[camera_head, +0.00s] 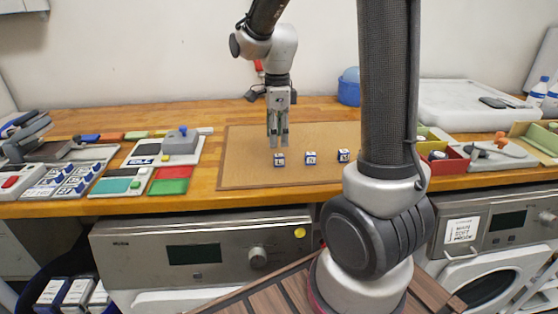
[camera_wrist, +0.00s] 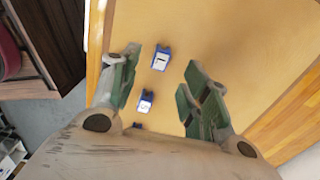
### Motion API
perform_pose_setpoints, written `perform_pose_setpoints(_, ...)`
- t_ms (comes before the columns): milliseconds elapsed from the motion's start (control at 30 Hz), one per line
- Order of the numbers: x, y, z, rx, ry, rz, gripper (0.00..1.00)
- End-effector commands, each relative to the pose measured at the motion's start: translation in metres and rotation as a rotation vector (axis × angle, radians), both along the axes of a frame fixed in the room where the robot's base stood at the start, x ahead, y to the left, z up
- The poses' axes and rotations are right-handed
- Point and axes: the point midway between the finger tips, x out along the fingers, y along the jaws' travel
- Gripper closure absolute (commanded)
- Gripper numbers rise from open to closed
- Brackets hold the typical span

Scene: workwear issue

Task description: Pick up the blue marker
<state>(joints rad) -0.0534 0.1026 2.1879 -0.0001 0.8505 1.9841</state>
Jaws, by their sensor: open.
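No pen-like blue marker can be made out. Three small blue-and-white lettered blocks stand in a row on a tan board (camera_head: 240,180): a left one (camera_head: 279,159), a middle one (camera_head: 310,158) and a right one (camera_head: 343,156). My gripper (camera_head: 278,142) points down, open and empty, just above or behind the left block; the exact gap cannot be told. In the wrist view one block (camera_wrist: 161,59) shows between the open fingertips. A second block (camera_wrist: 145,101) is nearer the palm, and a third (camera_wrist: 138,126) is mostly hidden by the gripper body.
To the left lie a tray of several blue-and-white pieces (camera_head: 75,180), red and green pads (camera_head: 171,180) and a grey device (camera_head: 181,141). A red bin (camera_head: 447,163) is at right. The board around the blocks is clear.

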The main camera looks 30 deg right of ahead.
Motion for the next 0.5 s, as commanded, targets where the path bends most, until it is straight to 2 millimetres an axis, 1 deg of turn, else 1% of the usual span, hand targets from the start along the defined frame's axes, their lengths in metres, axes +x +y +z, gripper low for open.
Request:
perform_pose_setpoints(67, 0.0, 0.0, -0.004, 0.0, 0.001, -0.033, 0.54)
perform_pose_setpoints(267, -0.001, 0.0, -0.027, 0.0, 0.003, -0.04, 0.54)
perform_pose_setpoints(367, 0.0, -0.001, -0.041, 0.0, 0.004, -0.04, 0.54)
perform_pose_setpoints(500, 0.001, -0.002, -0.064, 0.0, 0.004, -0.039, 0.54)
